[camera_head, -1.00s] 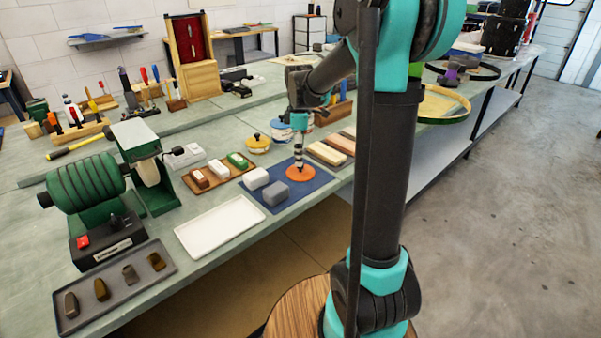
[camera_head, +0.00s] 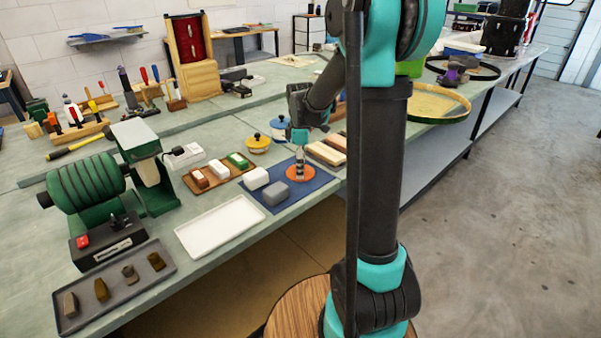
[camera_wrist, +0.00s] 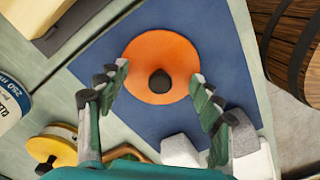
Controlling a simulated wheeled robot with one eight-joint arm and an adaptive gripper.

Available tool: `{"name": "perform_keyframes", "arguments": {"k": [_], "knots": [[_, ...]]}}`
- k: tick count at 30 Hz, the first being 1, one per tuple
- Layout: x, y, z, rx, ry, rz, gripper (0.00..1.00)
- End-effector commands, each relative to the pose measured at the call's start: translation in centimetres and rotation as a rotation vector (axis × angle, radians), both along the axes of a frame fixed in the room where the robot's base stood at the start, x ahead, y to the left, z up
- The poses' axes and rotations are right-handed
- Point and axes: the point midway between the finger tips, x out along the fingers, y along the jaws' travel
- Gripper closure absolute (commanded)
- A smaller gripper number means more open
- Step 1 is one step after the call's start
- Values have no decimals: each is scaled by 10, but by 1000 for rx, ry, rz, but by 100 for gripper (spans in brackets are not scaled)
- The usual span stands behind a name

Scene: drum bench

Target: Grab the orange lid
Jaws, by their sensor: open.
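The orange lid (camera_wrist: 150,55) is a flat round disc with a dark knob (camera_wrist: 160,81) at its centre. It lies on a blue mat (camera_wrist: 222,45). In the head view the lid (camera_head: 293,176) is partly hidden behind my gripper. My gripper (camera_wrist: 159,72) is open above the lid, with its fingers to either side of the knob and nothing between them. The head view shows my gripper (camera_head: 300,176) pointing down over the lid; I cannot tell whether the fingertips touch it.
A white block (camera_head: 255,179) and a grey block (camera_head: 275,193) share the blue mat. A yellow-lidded tin (camera_head: 258,144) and a blue-and-white tin (camera_head: 279,128) stand behind. Wooden blocks (camera_head: 325,154) lie to the right. An empty white tray (camera_head: 221,226) lies front left.

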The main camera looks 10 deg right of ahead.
Motion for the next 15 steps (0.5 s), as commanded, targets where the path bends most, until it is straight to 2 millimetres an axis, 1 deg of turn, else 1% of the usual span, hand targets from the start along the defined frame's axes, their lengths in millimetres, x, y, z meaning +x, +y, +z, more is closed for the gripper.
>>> {"name": "perform_keyframes", "arguments": {"k": [1, 2, 10, 12, 15], "knots": [[0, 0, 0, 0, 0, 0, 45], [0, 0, 0, 0, 0, 0, 48], [0, 0, 0, 0, 0, 0, 82], [0, 0, 0, 0, 0, 0, 86], [0, 0, -1, 0, 0, 0, 89]]}}
